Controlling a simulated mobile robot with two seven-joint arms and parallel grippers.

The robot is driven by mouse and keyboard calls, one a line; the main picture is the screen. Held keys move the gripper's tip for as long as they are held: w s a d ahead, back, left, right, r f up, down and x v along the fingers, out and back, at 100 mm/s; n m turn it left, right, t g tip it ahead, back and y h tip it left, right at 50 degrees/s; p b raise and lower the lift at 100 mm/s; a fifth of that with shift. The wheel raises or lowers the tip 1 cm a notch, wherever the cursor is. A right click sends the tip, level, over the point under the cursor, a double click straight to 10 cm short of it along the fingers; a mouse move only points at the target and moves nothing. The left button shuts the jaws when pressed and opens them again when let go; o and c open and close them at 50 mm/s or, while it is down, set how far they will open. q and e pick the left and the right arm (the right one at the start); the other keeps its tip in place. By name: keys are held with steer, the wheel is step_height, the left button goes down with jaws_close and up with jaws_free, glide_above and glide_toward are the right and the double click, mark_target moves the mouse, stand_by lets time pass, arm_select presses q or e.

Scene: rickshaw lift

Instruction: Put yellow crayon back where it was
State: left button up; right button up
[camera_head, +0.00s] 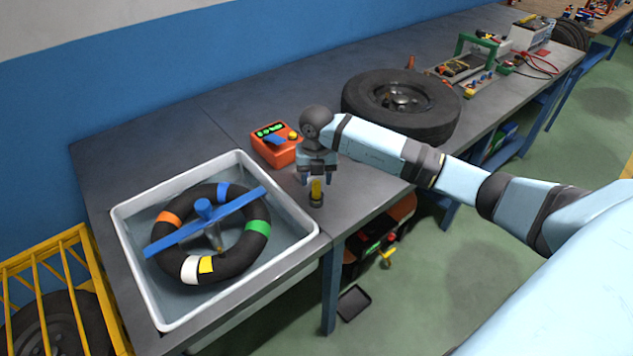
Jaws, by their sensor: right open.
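The yellow crayon (316,187) stands upright in a small dark round holder (316,201) near the front edge of the grey workbench, just right of the white basin. My right gripper (317,179) points down over it. Its fingers are open, one on each side of the crayon's upper part, with gaps showing. The crayon's top is partly hidden by the gripper. My left gripper is out of view.
An orange device with a green display (276,145) sits behind and left of the gripper. A white basin (130,232) of water holds a tyre (238,259) with coloured patches. A large wheel (402,104) lies right, behind my forearm. Bare bench (372,185) lies right of the holder.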

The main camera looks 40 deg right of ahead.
mark_target(316, 182)
step_height(316, 182, up, 10)
steer(key=shift+r+b, duration=0.2)
steer(key=shift+b, duration=0.2)
stand_by(0.3)
